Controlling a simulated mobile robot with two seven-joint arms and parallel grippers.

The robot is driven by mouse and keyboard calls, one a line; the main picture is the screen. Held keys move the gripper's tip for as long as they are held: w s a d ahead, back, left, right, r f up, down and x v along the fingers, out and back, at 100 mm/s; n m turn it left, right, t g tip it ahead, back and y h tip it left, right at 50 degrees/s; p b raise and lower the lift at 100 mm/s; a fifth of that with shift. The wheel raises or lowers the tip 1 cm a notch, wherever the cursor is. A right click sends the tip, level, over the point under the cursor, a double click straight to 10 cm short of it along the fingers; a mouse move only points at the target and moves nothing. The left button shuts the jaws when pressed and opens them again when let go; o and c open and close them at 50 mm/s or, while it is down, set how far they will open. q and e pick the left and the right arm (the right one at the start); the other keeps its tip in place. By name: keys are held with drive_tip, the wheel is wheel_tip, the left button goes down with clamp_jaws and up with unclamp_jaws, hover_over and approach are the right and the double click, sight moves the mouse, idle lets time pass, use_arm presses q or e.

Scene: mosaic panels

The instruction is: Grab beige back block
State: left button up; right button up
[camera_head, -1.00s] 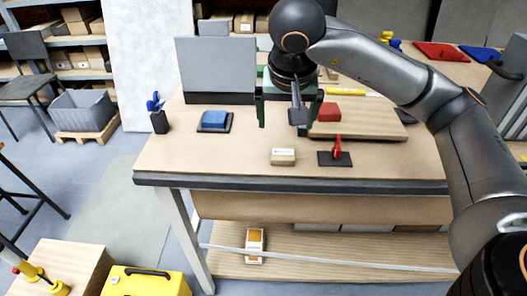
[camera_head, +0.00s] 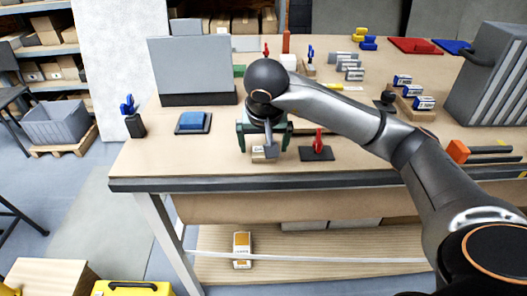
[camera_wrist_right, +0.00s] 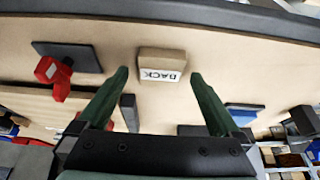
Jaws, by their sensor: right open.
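The beige block (camera_head: 264,156) sits on the workbench near its front edge, partly hidden by my right gripper in the head view. In the right wrist view the block (camera_wrist_right: 160,62) shows a white label reading "BACK". My right gripper (camera_head: 263,148) is open, with its green fingers on either side of the block in the head view. In the right wrist view the gripper's fingertips (camera_wrist_right: 159,74) are spread wider than the block, which shows between and just beyond them. No finger visibly touches it. My left gripper is not in view.
A red clamp-like part on a black plate (camera_head: 316,153) stands close right of the block. A blue block on a dark plate (camera_head: 193,123) lies to the left. A grey panel (camera_head: 190,68) stands behind. The bench front between them is clear.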

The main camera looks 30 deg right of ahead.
drive_tip(key=shift+w+d+f, duration=0.1)
drive_tip(key=shift+w+f, duration=0.1)
drive_tip(key=shift+f, duration=0.25)
drive_tip(key=c, duration=1.4)
